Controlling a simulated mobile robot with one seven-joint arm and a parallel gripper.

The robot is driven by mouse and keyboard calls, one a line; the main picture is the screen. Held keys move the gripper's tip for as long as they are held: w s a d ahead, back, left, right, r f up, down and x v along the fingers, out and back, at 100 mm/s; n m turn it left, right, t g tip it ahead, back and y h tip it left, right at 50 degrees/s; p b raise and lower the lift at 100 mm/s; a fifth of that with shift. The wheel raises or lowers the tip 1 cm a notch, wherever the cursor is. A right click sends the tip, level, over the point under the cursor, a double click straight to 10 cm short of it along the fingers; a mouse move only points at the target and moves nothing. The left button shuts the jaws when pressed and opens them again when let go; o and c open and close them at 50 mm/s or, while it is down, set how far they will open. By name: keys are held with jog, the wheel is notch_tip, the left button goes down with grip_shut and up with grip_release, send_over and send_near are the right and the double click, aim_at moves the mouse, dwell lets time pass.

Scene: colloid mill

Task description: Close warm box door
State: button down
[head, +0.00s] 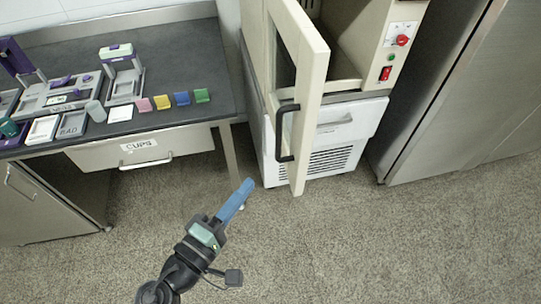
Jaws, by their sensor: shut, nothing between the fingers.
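The warm box (368,40) is a cream cabinet with a red knob and a red switch on its right-hand panel. Its door (309,95) stands open, swung out toward me, with a window and a dark handle (283,133) on the face to the left. Part of the box's inside shows to the right of the door. My gripper (245,186) has blue fingers, shut and empty. It is over the floor, below and left of the door's lower end, apart from the door and handle.
A dark-topped table (185,60) at left holds small coloured blocks, trays and devices, with a drawer (140,148) labelled CUPS under it. A white unit (340,130) with a vent stands under the box. A steel cabinet (470,90) stands at right. The floor in front is clear.

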jog(key=p, duration=0.2)
send_near(299, 142)
jog(key=w, duration=0.4)
jog(key=shift+w+d, duration=0.5)
jog(key=shift+d, duration=0.25)
jog(key=shift+w+d, duration=0.2)
jog(key=shift+d, duration=0.4)
